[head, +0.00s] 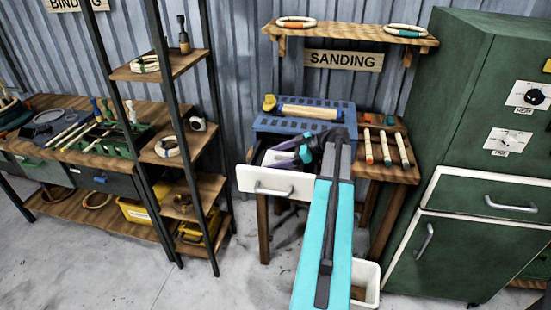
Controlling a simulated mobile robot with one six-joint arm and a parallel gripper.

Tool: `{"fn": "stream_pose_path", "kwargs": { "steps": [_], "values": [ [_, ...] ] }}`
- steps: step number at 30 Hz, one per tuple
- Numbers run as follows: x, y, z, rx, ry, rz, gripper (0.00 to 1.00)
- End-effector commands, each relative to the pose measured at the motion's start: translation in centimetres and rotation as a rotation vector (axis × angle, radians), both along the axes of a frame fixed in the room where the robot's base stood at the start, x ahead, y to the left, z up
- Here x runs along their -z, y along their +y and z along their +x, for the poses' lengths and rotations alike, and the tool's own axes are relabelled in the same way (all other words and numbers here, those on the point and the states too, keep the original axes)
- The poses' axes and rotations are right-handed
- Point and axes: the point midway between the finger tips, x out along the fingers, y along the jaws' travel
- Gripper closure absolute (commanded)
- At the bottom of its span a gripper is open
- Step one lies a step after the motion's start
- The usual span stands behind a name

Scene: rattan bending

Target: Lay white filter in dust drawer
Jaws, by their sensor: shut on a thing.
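The dust drawer (262,183) has a white front and a grey handle, and it stands pulled out under the blue perforated sanding box. My gripper (287,156) reaches over the open drawer from the right, with its fingers low at the drawer's opening. It is shut on a pale piece, which looks like the white filter (275,158). The fingers and the dark wrist hide part of it. I cannot tell whether the filter touches the drawer floor.
The blue sanding box (265,123) holds a yellow-capped roller (305,111). Several sanding sticks (386,148) lie on the wooden bench to the right. A white bin (367,281) stands below. A green cabinet (450,110) is at right, a rack (170,150) at left.

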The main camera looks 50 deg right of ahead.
Motion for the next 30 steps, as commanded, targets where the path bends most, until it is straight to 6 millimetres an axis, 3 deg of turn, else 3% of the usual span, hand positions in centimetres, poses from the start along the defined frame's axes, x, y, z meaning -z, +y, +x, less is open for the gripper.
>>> {"fn": "stream_pose_path", "kwargs": {
  "steps": [2, 3, 6, 18, 30],
  "values": [
    [0.2, 0.0, 0.0, 0.0, 0.0, 0.0, 0.38],
    [0.2, 0.0, 0.0, 0.0, 0.0, 0.0, 0.13],
    [0.1, 0.0, 0.0, 0.0, 0.0, 0.0, 0.0],
    [-0.1, -0.2, -0.2, 0.001, 0.0, 0.0, 0.0],
    [-2.4, -2.9, -4.0, 0.004, -0.001, -0.002, 0.0]
  ]
}}
